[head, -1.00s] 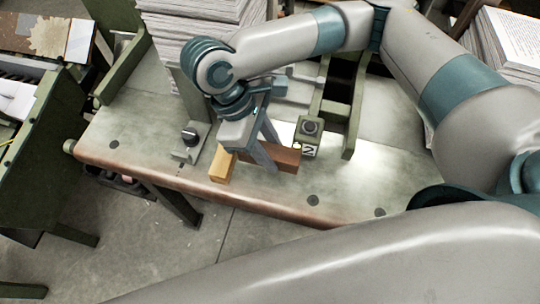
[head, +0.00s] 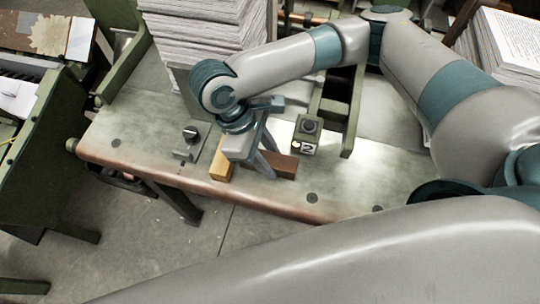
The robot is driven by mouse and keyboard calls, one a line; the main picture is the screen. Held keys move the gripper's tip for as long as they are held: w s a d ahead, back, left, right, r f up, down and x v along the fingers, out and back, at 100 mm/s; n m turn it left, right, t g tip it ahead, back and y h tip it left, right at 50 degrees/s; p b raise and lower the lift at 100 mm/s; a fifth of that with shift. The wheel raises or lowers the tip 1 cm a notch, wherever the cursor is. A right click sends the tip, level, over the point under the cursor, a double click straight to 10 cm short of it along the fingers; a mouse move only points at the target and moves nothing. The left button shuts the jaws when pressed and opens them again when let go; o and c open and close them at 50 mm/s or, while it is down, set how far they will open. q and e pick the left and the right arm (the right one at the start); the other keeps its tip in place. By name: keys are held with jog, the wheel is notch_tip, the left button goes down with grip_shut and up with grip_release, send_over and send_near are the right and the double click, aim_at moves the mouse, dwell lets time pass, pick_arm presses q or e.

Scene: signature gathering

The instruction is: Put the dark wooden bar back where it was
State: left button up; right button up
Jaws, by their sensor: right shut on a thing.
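The dark wooden bar (head: 287,167) is low at the worktable, near its front edge. My right gripper (head: 268,168) is shut on the bar, with its fingers pointing down. The fingers hide part of the bar, and I cannot tell whether it touches the tabletop. A light wooden block (head: 219,168) stands just left of the bar, partly behind the gripper. My left gripper is not in view.
The worktable (head: 130,125) has a rounded front edge. Tall paper stacks (head: 205,45) stand at the back. The tabletop front right is clear.

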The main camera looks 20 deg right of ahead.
jog(key=o, duration=1)
jog(key=shift+f, duration=0.15)
jog(key=shift+o, duration=0.2)
jog(key=b+v, duration=0.2)
jog(key=v, duration=0.9)
jog(key=shift+b, duration=0.4)
jog(key=shift+w+a+r, duration=0.1)
jog(key=shift+a+r, duration=0.05)
jog(key=shift+r, duration=0.5)
